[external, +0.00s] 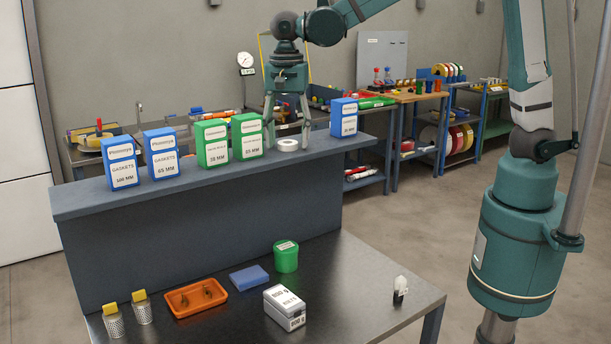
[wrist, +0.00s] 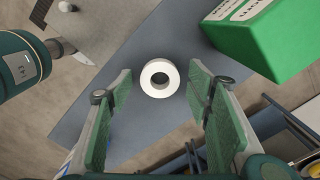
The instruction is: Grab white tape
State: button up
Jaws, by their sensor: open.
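The white tape (external: 288,145) is a small roll lying flat on the raised grey shelf, right of the green boxes. In the wrist view the tape (wrist: 159,77) shows its round hole facing up, between and beyond the two fingers. My gripper (external: 288,138) is open and hangs fingers-down above the shelf at the tape.
A green box (external: 247,136) stands just left of the tape, and a blue box (external: 343,118) stands to the right. The lower table holds an orange tray (external: 194,297), a white box (external: 284,307) and a green tub (external: 286,256). The shelf (external: 190,184) is bare around the tape.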

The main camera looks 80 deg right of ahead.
aim_at(288, 142)
jog(key=c, duration=0.9)
jog(key=shift+o, duration=0.2)
jog(key=shift+r, duration=0.15)
notch_tip(288, 142, up, 10)
jog(key=b, duration=0.1)
dwell(0.6)
